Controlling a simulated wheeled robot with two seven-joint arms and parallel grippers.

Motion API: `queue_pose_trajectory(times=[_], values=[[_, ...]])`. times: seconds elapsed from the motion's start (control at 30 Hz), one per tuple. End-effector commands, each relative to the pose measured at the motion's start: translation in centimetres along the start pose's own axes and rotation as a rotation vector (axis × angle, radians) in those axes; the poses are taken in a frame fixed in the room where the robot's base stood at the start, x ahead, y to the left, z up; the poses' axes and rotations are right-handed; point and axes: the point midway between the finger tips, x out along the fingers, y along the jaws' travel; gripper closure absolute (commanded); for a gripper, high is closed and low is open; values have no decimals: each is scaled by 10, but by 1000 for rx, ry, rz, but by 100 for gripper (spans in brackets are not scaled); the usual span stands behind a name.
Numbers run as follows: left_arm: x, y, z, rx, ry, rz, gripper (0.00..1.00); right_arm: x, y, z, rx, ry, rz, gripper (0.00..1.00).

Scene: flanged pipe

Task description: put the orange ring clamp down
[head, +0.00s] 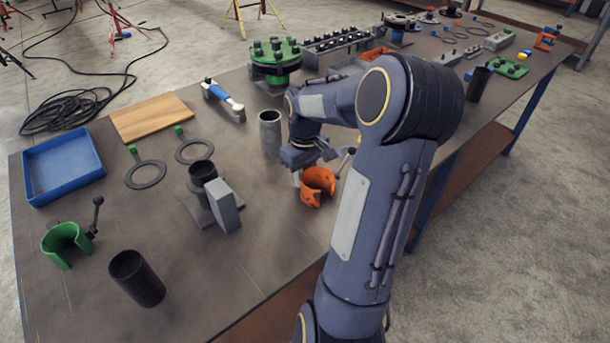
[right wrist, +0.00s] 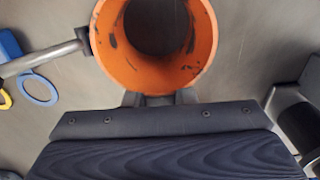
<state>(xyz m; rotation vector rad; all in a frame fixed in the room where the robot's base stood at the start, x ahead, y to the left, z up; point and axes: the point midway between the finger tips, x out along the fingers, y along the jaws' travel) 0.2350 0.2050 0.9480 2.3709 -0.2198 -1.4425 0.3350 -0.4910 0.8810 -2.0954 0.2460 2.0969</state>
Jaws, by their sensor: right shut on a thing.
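The orange ring clamp (head: 318,187) is at the right gripper, near the table's front edge in the head view. In the right wrist view the orange ring clamp (right wrist: 122,52) fills the top middle, with its grey lever handle (right wrist: 45,57) reaching left. My right gripper (head: 297,178) is shut on the clamp; its fingers (right wrist: 160,98) meet the clamp's lower wall. I cannot tell whether the clamp touches the table. My left gripper is not in view.
A grey pipe piece (head: 270,133) stands just left of the right gripper. A black flanged part (head: 201,174) with a grey block (head: 223,205), a green clamp (head: 66,245), a black cup (head: 137,278) and a blue tray (head: 64,166) stand farther left. Bare table lies between the block and the orange clamp.

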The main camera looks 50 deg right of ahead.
Motion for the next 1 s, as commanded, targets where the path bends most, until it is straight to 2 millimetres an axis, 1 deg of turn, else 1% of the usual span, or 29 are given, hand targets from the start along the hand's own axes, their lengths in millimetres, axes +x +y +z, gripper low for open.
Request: queue_pose_trajectory(times=[0.23, 0.37, 0.4, 0.53, 0.57, 0.83, 0.93, 1.0], values=[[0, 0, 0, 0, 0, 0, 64, 1, 0, -1, 0, 4, 2, 100], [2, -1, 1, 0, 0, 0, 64, 4, 0, 0, 0, 3, 2, 100], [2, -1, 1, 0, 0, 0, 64, 5, 0, 0, 1, 2, 1, 74], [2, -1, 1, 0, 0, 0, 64, 5, 0, 0, 1, 2, 1, 57], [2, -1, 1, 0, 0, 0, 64, 4, 0, 0, 1, 2, 1, 55], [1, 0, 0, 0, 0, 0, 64, 3, 0, 0, 1, 2, 1, 55], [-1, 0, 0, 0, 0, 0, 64, -3, 0, 0, 1, 3, 2, 55], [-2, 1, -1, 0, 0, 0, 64, -13, 0, -1, 1, 5, 3, 55]])
